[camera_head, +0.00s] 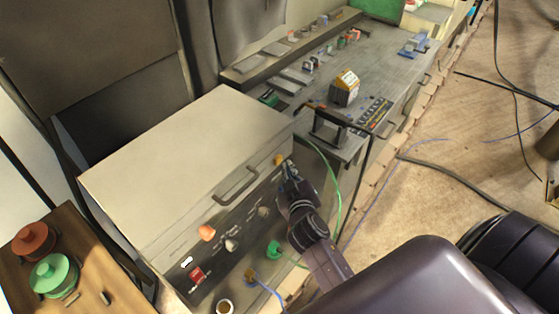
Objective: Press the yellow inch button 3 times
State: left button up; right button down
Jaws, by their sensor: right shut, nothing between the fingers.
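The yellow button (279,159) is a small round cap at the upper right end of the front panel (240,225) of a pale metal box. My right gripper (287,166) is shut and empty. Its fingertips are right beside the yellow button, just below and to the right of it in the picture. I cannot tell whether they touch it or whether the button is pushed in. My right arm reaches in from the lower right. My left gripper is not in view.
A bar handle (236,187) sticks out left of the button. An orange knob (207,232), grey knobs and a red switch (197,274) share the panel. A green cable (335,180) hangs right of my gripper. A bench (375,75) with small items stands behind. Floor at right holds loose cables.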

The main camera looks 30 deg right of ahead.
jog(key=shift+w, duration=0.15)
jog(key=shift+w+a, duration=0.15)
jog(key=shift+w, duration=0.1)
jog(key=shift+w+a, duration=0.2)
jog(key=shift+w, duration=0.3)
dwell(0.8)
jog(key=shift+s, duration=0.15)
dwell(0.3)
jog(key=shift+s+d, duration=0.3)
jog(key=shift+s, duration=0.45)
jog(key=shift+d, duration=0.1)
jog(key=shift+s+d+p, duration=0.15)
jog(key=shift+s+d, duration=0.15)
jog(key=shift+s, duration=0.45)
jog(key=shift+s+d+p, duration=0.2)
jog(key=shift+s+d, duration=0.1)
jog(key=shift+s, duration=0.5)
jog(key=shift+s+d+p, duration=0.15)
jog(key=shift+s+d, duration=0.15)
jog(key=shift+s, duration=0.45)
